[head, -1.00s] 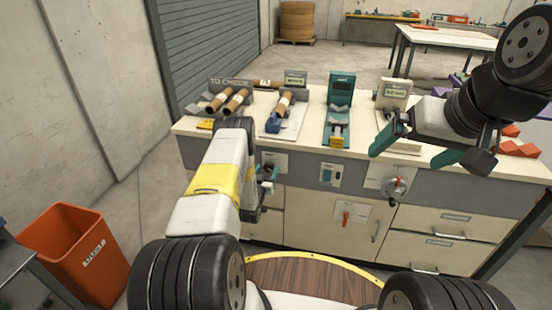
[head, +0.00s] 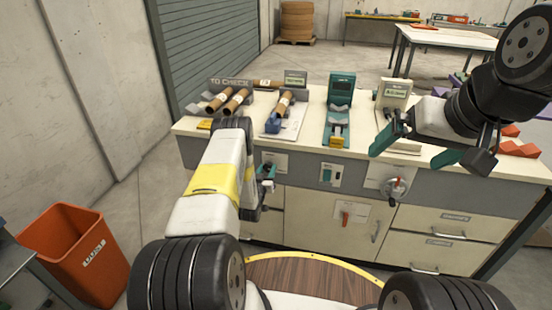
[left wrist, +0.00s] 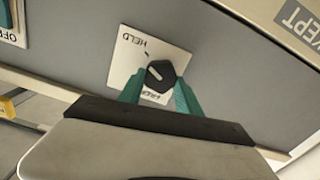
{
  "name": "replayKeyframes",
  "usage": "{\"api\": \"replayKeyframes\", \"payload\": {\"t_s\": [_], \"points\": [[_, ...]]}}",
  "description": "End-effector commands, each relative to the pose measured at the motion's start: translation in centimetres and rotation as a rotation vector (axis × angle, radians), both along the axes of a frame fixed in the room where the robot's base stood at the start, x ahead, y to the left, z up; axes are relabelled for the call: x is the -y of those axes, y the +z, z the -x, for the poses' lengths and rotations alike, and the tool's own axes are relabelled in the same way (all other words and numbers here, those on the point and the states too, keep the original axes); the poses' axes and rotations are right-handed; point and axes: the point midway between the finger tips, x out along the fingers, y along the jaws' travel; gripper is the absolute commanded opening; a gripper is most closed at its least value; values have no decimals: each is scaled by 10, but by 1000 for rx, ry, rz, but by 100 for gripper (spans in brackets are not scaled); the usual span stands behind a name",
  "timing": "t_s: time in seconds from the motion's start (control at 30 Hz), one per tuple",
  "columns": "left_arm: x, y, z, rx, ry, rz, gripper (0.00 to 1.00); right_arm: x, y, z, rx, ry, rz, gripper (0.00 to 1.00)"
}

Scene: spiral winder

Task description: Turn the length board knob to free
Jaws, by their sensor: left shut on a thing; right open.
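The knob (left wrist: 160,75) is a dark round knob with a pale pointer line, on a white plate (left wrist: 124,66) on the grey front panel. One label on the plate reads HELD; another lies below the knob, partly covered and hard to read. The pointer line slants toward the upper left in the left wrist view. My left gripper (left wrist: 159,93) has its teal fingers on either side of the knob, shut on it. In the head view this gripper (head: 266,176) is at the bench front and hides most of the knob. My right gripper (head: 416,148) is open and empty above the bench's right part.
The bench top (head: 312,115) holds cardboard tubes (head: 236,101), a green device (head: 341,95) and a small display stand (head: 393,94). An orange bin (head: 75,250) stands at the left.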

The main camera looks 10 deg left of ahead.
Motion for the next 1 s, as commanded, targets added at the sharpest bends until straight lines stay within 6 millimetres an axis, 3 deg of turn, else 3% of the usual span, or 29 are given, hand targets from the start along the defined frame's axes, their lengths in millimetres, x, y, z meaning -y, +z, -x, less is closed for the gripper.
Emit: {"api": "replayKeyframes", "payload": {"t_s": [1.0], "points": [[-6, -4, 1, -30, 4, 886, 0, 0, 0, 0, 0, 0, 0, 100]]}}
